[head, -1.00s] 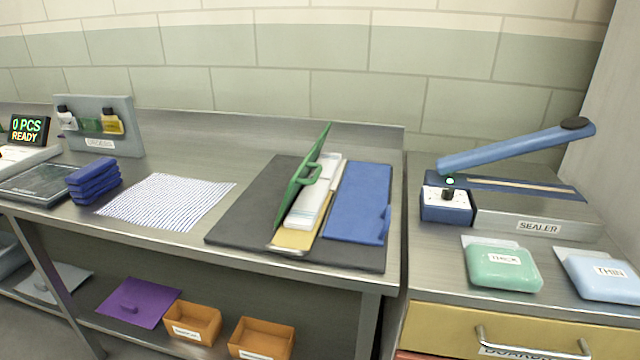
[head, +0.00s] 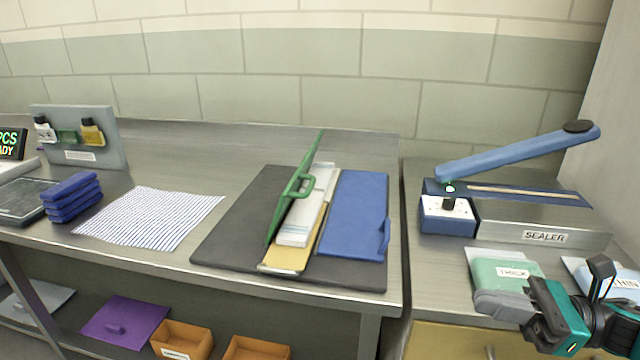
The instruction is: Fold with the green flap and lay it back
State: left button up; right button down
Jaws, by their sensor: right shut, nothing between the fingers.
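The green flap (head: 291,200) stands tilted up on its edge over the dark mat (head: 222,232), with its handle on the right side. Just right of it lies a white stack (head: 304,212) on a yellow board (head: 283,256). A blue flap (head: 355,212) lies flat on the right part of the mat, its handle at the right edge. My right gripper (head: 535,315) is at the lower right, shut and empty, in front of the green THICK pack and well away from the green flap. My left gripper is not in view.
The sealer (head: 540,238) stands on the right bench with its blue lever raised. A THICK pack (head: 500,272) and a pale blue pack (head: 597,270) lie before it. A striped sheet (head: 150,216) and blue stack (head: 72,198) lie left of the mat.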

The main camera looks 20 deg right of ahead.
aim_at(308, 178)
jog(key=i, duration=0.85)
